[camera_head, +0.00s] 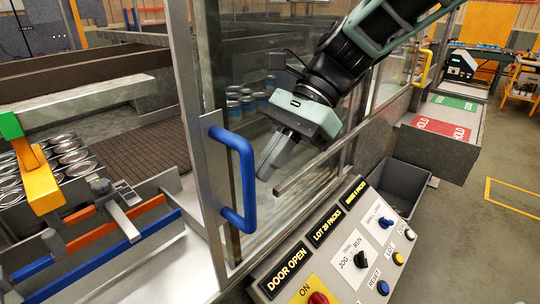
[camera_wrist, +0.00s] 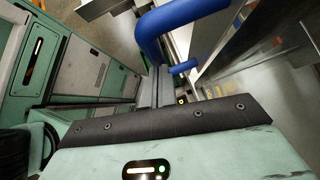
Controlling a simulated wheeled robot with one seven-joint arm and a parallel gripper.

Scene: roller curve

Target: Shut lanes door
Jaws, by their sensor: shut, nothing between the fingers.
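The lanes door is a clear panel in a metal frame (camera_head: 190,85), with a blue bar handle (camera_head: 240,175) on its upright edge. A panel sign (camera_head: 286,271) reads DOOR OPEN. My gripper (camera_head: 266,172) is shut and empty, pointing down just right of the handle in the head view. In the wrist view its closed fingers (camera_wrist: 155,86) lie just below and left of the blue handle (camera_wrist: 180,25). I see no grip on the handle, and cannot tell if they touch.
A control panel (camera_head: 345,262) with buttons and knobs stands low in front of the door. A grey bin (camera_head: 395,185) is beside it. Cans (camera_head: 65,160) stand in lanes at left. A second, yellow handle (camera_head: 427,66) is farther right.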

